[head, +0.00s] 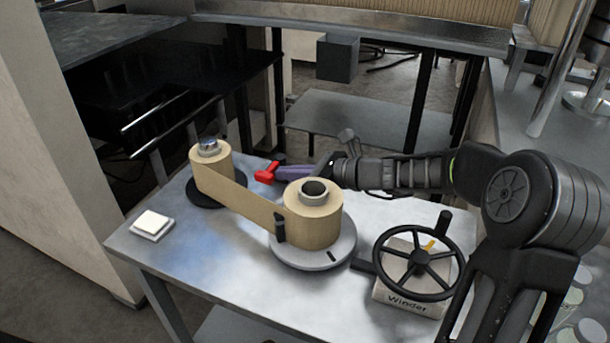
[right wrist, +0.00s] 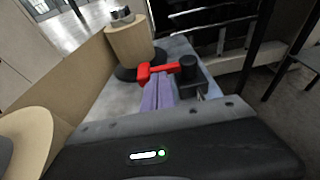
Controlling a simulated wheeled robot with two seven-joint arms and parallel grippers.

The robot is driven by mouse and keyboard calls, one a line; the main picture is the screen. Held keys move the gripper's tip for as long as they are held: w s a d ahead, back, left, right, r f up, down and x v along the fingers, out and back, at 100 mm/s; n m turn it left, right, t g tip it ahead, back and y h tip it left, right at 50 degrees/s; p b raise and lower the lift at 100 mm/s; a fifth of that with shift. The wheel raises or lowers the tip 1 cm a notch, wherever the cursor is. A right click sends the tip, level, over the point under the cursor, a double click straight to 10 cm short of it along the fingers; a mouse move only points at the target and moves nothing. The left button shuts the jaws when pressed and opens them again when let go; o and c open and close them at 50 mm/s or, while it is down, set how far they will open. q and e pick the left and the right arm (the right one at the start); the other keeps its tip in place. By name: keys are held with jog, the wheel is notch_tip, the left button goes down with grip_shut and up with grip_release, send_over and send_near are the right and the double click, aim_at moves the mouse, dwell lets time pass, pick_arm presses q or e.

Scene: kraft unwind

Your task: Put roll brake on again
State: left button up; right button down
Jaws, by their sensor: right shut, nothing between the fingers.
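The red brake lever (head: 267,173) stands on the table behind the kraft web, between the two rolls. In the right wrist view the red lever (right wrist: 165,70) runs from a wide end at left to a black round post (right wrist: 190,68) on a dark block. My right gripper (head: 281,171) has purple fingers, shut with nothing between them. In the right wrist view its fingertips (right wrist: 158,78) are right at the lever; whether they touch it I cannot tell. My left gripper is not in view.
Paper web (head: 240,198) runs from the small back roll (head: 211,170) to the larger front roll (head: 313,222), close to my right gripper. A winder handwheel (head: 418,263) stands at right. A white pad (head: 152,223) lies at the table's left. The table's front left is clear.

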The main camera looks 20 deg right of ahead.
jog(key=shift+w+a, duration=0.2)
jog(key=shift+w, duration=0.05)
